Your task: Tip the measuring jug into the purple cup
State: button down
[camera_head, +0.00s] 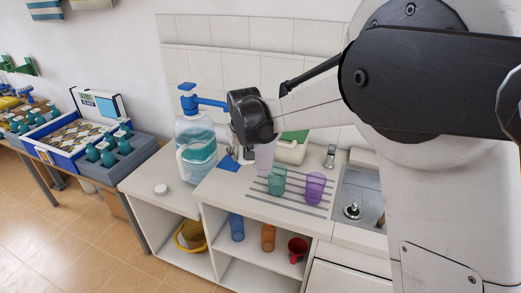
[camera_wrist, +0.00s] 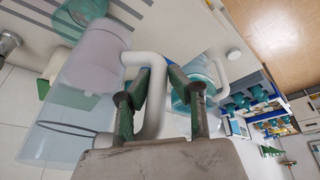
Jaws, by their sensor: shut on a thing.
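The measuring jug (camera_wrist: 72,82) is clear, with a white handle and a pale pinkish end, and fills the left of the wrist view. My gripper (camera_wrist: 157,82) is shut on its handle. In the head view the jug (camera_head: 264,158) is partly hidden by my gripper (camera_head: 248,156), above the back of the counter. The purple cup (camera_head: 315,188) stands upright on the ribbed drainer, right of the jug and apart from it. I cannot make out the purple cup in the wrist view.
A green cup (camera_head: 277,181) stands between the jug and the purple cup. A large water bottle (camera_head: 196,150) with a blue pump is at the left, near my gripper. A green-and-white container (camera_head: 291,148) stands behind. The sink (camera_head: 357,196) is at the right.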

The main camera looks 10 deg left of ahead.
jog(key=w+d, duration=0.1)
jog(key=d, duration=1.3)
jog(key=shift+t+h, duration=0.4)
jog(key=shift+w+r, duration=0.1)
jog(key=shift+r, duration=0.05)
